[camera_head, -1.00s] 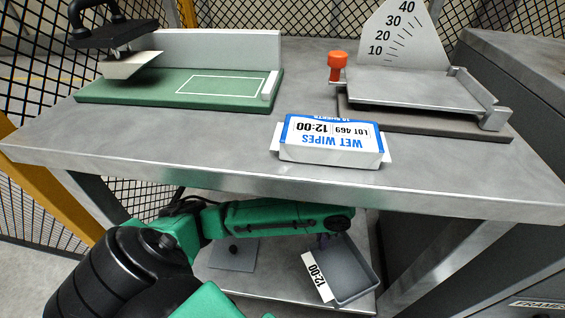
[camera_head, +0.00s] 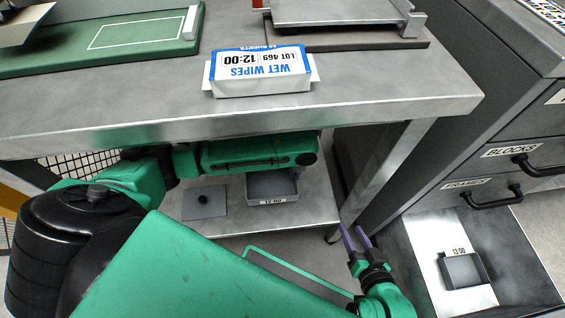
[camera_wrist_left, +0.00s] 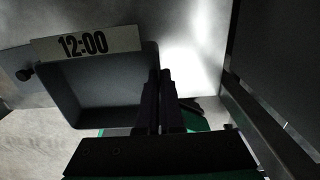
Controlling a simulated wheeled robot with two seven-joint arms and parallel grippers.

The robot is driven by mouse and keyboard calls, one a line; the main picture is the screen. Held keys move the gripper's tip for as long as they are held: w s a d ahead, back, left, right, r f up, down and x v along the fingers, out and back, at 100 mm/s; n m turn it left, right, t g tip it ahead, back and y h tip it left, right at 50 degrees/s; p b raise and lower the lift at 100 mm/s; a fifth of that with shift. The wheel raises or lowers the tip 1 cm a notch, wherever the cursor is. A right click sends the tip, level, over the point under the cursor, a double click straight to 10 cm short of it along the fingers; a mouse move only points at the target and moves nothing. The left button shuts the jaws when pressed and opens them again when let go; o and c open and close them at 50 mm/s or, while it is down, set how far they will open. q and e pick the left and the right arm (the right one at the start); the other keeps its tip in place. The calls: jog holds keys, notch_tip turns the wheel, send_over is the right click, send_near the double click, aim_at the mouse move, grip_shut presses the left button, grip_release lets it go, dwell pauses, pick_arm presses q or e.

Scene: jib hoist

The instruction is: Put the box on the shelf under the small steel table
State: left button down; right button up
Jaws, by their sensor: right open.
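The box (camera_head: 272,187) is a grey open tray with a white "12:00" label. In the head view it is under the small steel table (camera_head: 395,95), over the lower shelf (camera_head: 305,212); I cannot tell whether it touches the shelf. My left arm reaches in under the tabletop. In the left wrist view, my left gripper (camera_wrist_left: 160,78) has its dark fingers close together at the right wall of the box (camera_wrist_left: 105,85), apparently pinching it. My right gripper (camera_head: 356,236) is open and empty, right of the shelf.
A flat grey plate with a black knob (camera_head: 204,201) lies left of the box. A wet wipes pack (camera_head: 262,75) sits on the tabletop.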

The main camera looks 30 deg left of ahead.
pick_arm(q)
notch_tip(320, 180, down, 8)
jog(key=b, duration=0.4)
jog(key=shift+f, duration=0.25)
jog(key=shift+r, duration=0.1)
pick_arm(e)
jog(key=shift+m+t, duration=0.3)
jog(key=shift+t, duration=0.3)
jog(key=f, duration=0.4)
jog(key=shift+a+f, duration=0.3)
jog(key=shift+f, duration=0.1)
pick_arm(q)
jog(key=c, duration=1.1)
grip_release()
